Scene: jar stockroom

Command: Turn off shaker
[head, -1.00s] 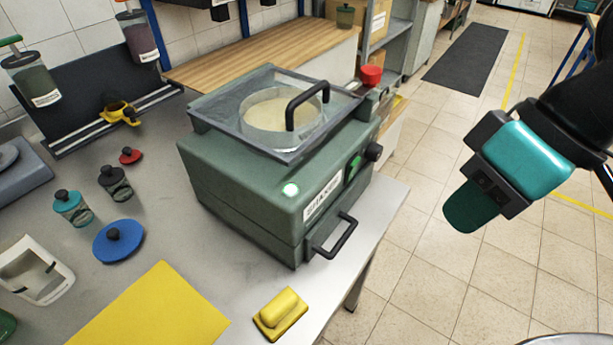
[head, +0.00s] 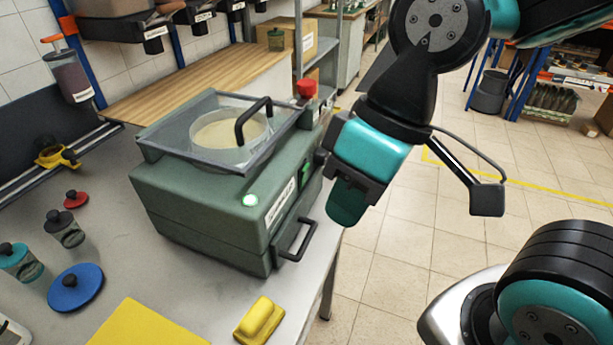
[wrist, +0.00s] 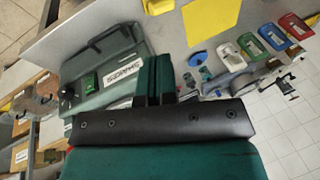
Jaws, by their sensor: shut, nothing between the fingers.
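The shaker (head: 215,190) is a dark green box on the grey bench in the head view, with a clear lid over a round dish (head: 225,138). My arm partly hides that face's far end.
A red button (head: 306,88) stands behind the shaker. A yellow block (head: 258,320) lies at the bench's front edge. A blue lid (head: 76,287), small jars and a yellow sheet (head: 140,325) lie to the left.

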